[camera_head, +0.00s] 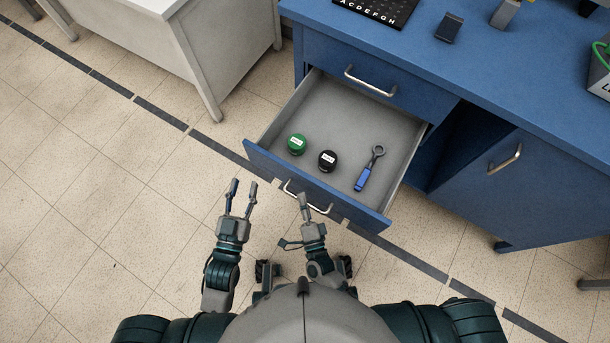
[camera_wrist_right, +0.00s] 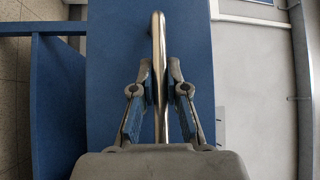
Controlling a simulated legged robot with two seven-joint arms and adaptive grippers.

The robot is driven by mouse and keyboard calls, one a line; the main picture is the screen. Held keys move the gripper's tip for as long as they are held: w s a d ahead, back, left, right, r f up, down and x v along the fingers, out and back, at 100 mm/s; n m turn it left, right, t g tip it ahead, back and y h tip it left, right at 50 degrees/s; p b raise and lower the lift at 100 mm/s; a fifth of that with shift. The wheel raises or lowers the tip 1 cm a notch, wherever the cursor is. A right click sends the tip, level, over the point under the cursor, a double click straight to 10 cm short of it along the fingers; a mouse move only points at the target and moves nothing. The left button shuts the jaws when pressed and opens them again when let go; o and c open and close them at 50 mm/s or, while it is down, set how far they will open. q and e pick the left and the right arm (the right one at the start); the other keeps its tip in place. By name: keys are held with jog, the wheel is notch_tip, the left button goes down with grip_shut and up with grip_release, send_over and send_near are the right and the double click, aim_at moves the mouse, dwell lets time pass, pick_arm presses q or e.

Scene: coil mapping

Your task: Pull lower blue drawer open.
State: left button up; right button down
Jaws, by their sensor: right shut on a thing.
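The lower blue drawer (camera_head: 330,192) stands pulled out from the blue desk, and its grey inside shows. In it lie a green round container (camera_head: 297,144), a black round container (camera_head: 327,161) and a wrench with a blue handle (camera_head: 370,168). My right gripper (camera_head: 304,199) is at the drawer's metal handle (camera_head: 320,209). In the right wrist view its fingers (camera_wrist_right: 160,95) are shut around the handle bar (camera_wrist_right: 159,55), one on each side. My left gripper (camera_head: 241,192) is open and empty over the floor, left of the drawer front.
The upper drawer (camera_head: 375,75) above is closed. A blue cupboard door (camera_head: 500,180) with a metal handle is at the right. A grey-white table (camera_head: 150,40) stands at upper left. The tiled floor (camera_head: 90,200) on the left is clear.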

pick_arm(q)
jog(key=shift+f, duration=0.1)
pick_arm(e)
jog(key=shift+s+d+f, duration=0.1)
jog(key=shift+d+f, duration=0.1)
jog(key=shift+f, duration=0.15)
jog(key=c, duration=1.2)
grip_release()
pick_arm(q)
jog(key=shift+d, duration=0.25)
pick_arm(e)
jog(key=shift+r, duration=0.15)
pick_arm(q)
jog(key=shift+d, duration=0.1)
pick_arm(e)
jog(key=v, duration=0.7)
jog(key=shift+s+d, duration=0.2)
pick_arm(q)
jog(key=shift+a, duration=0.2)
